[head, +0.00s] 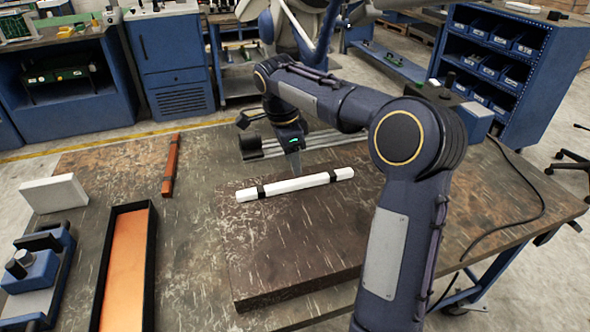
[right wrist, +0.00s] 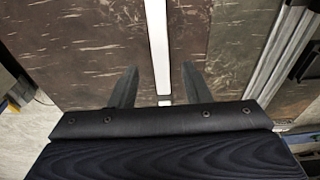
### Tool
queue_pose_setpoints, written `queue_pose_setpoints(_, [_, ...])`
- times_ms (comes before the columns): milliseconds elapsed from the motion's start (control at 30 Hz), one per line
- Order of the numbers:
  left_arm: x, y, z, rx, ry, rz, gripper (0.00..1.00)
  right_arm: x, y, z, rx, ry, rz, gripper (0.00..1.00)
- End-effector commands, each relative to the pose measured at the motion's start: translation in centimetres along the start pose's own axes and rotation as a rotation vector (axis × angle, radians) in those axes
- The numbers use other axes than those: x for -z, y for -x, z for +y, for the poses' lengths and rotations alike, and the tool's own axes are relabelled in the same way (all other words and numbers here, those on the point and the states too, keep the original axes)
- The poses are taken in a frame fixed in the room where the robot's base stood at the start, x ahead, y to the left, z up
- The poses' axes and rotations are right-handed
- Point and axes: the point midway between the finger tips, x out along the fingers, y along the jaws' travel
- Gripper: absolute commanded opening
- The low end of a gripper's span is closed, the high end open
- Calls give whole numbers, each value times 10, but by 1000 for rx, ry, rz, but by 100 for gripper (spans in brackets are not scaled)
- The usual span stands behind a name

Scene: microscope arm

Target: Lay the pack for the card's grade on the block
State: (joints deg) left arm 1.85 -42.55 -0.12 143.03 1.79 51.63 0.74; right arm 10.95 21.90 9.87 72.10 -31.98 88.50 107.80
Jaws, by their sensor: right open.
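A long white pack (head: 295,184) with two black bands lies on the dark brown block (head: 300,245), near its far edge. A reddish-brown bar (head: 171,165) lies on the table to the left. My right gripper (head: 293,168) points down just behind the white pack's middle. In the right wrist view, its open fingers (right wrist: 158,78) are on either side of the white pack (right wrist: 158,45); nothing is gripped, and I cannot tell their height above it. No card with a readable grade shows. My left gripper is not in view.
A black tray with a copper-coloured floor (head: 149,270) stands at the left front. A white slab (head: 55,193) and a blue fixture (head: 38,272) lie left of it. Silver rails (head: 325,141) lie behind the block. A black cable (head: 520,215) crosses the right side.

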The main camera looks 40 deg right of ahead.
Motion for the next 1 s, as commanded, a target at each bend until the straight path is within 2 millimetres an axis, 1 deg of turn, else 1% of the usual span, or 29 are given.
queue_pose_setpoints(33, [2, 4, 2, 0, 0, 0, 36, 0, 14, -1, 3, 1, -1, 43])
queue_pose_setpoints(100, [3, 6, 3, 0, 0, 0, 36, 0, 27, -1, 2, 1, -1, 43])
queue_pose_setpoints(200, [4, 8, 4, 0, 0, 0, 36, 0, 42, -1, 2, 0, -1, 43])
queue_pose_setpoints(333, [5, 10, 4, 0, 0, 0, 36, 0, 54, 0, 1, 0, 0, 43])
queue_pose_setpoints(467, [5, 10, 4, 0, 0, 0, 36, 0, 57, 0, -2, 0, 0, 43])
queue_pose_setpoints(1000, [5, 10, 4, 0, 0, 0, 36, 0, 57, 0, -1, 0, 0, 43])
